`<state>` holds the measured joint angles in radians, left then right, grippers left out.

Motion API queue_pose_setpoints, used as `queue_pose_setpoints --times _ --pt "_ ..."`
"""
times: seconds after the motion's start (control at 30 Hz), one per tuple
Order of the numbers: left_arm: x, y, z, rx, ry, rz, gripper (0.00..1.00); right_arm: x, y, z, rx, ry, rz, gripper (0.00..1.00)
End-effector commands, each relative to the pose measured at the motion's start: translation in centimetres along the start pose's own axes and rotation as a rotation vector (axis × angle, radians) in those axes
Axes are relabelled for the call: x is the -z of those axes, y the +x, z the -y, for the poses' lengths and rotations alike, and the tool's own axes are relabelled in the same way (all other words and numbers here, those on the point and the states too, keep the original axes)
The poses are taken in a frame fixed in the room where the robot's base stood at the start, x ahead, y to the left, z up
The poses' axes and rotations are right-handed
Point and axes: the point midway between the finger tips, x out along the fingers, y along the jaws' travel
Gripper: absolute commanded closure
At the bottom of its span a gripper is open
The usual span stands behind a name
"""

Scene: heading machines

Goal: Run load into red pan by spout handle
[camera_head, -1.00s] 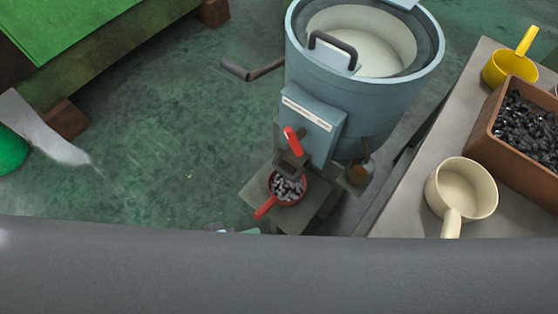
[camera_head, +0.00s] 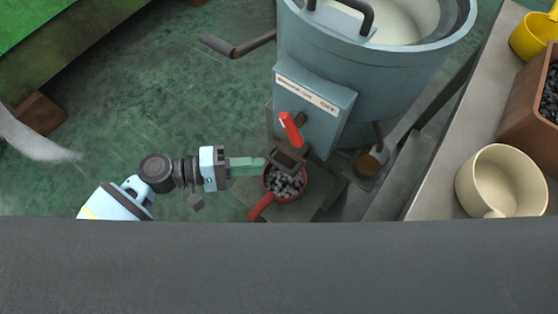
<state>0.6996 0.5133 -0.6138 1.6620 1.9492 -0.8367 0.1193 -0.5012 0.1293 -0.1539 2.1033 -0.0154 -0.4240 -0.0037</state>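The red pan (camera_head: 284,198) sits on a small stand under the spout (camera_head: 286,160) of the blue-grey machine (camera_head: 370,75). The pan holds a load of grey pieces (camera_head: 284,182). Its handle points down and left. The red spout handle (camera_head: 291,129) is above the spout, on the front of the machine's box. My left gripper (camera_head: 262,166) reaches in from the left, with its green fingers beside the spout and above the pan's left rim. I cannot tell whether the fingers are apart or closed. My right gripper is not in view.
A grey table (camera_head: 440,160) on the right carries a cream pan (camera_head: 500,182), a yellow pan (camera_head: 533,38) and a brown box (camera_head: 528,105) of dark pieces. A bent dark pipe (camera_head: 238,46) is left of the machine. The green floor on the left is open.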

Motion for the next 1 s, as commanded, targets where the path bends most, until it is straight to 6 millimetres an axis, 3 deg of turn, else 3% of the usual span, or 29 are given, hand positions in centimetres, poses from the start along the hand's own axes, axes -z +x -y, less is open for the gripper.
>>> queue_pose_setpoints --times 0.2,0.4,0.77,0.93,1.0 --pt "0.0 3.5 -0.1 -0.001 0.0 0.002 0.8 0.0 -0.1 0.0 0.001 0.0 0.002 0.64" --pt "0.0 5.6 0.0 0.0 0.0 0.0 0.8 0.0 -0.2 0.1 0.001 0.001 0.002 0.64" --pt "0.0 6.2 0.0 0.001 0.0 -0.001 0.8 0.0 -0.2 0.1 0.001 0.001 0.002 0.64" --pt "0.0 6.2 0.0 0.001 0.0 -0.001 0.99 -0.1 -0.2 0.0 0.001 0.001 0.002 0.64" --pt "0.0 6.2 0.0 0.001 0.0 0.0 1.0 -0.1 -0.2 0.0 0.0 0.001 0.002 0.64"
